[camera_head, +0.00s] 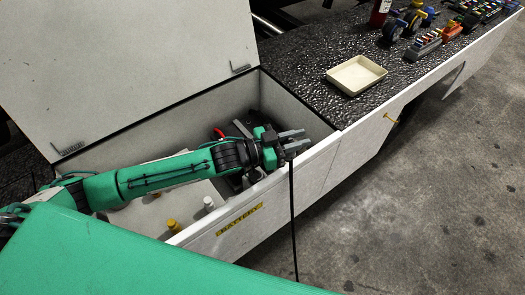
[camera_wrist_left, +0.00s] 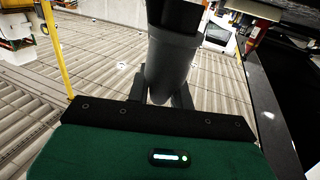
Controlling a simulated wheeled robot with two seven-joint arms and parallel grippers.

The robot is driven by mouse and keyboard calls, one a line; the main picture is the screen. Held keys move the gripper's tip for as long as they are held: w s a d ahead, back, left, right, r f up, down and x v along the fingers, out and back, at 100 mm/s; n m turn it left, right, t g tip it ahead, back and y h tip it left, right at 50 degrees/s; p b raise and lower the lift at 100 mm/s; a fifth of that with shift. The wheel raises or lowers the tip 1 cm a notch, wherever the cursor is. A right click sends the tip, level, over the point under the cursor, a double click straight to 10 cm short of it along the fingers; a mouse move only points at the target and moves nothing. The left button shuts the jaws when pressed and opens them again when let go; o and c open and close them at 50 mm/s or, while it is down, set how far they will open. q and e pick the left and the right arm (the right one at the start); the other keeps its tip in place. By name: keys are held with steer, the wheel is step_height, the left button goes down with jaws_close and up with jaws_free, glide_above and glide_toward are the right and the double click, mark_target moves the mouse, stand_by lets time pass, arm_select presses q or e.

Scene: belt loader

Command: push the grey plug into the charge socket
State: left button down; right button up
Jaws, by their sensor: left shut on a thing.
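My left gripper (camera_head: 294,141) reaches in from the left over the open battery box and is shut on the grey plug near the box's front wall. In the left wrist view the plug (camera_wrist_left: 170,68) is a thick grey cylinder with a dark upper end, held between the dark fingers. A black cable (camera_head: 293,215) hangs from the gripper down outside the front wall. I cannot make out the charge socket; the arm and gripper hide part of the box interior. My right gripper is not in view.
The battery box (camera_head: 310,163) has a raised lid (camera_head: 120,60) behind it and a yellow label (camera_head: 239,220) in front. Inside are white and yellow caps (camera_head: 208,203). A cream tray (camera_head: 357,75) and several coloured items stand on the dark top at right.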

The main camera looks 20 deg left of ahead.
arm_select(q)
steer(key=w+a+f+m+g+b, duration=0.1)
steer(key=w+a+f+b, duration=0.2)
steer(key=a+f, duration=0.7)
steer(key=shift+a+f+h+b, duration=0.15)
steer(key=shift+f+h+b, duration=0.25)
steer(key=shift+f+b, duration=0.25)
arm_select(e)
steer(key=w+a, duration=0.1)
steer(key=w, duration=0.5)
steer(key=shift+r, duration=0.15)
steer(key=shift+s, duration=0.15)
arm_select(q)
steer(key=shift+a+f+b, duration=0.1)
steer(key=shift+f+b, duration=1.5)
steer(key=shift+f, duration=1.4)
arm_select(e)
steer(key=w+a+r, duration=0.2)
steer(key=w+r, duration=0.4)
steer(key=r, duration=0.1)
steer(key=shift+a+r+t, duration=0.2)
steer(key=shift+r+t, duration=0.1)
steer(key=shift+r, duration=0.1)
arm_select(q)
steer(key=shift+f+b, duration=0.85)
steer(key=shift+f, duration=0.6)
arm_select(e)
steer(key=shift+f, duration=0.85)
arm_select(q)
steer(key=shift+s+r, duration=0.1)
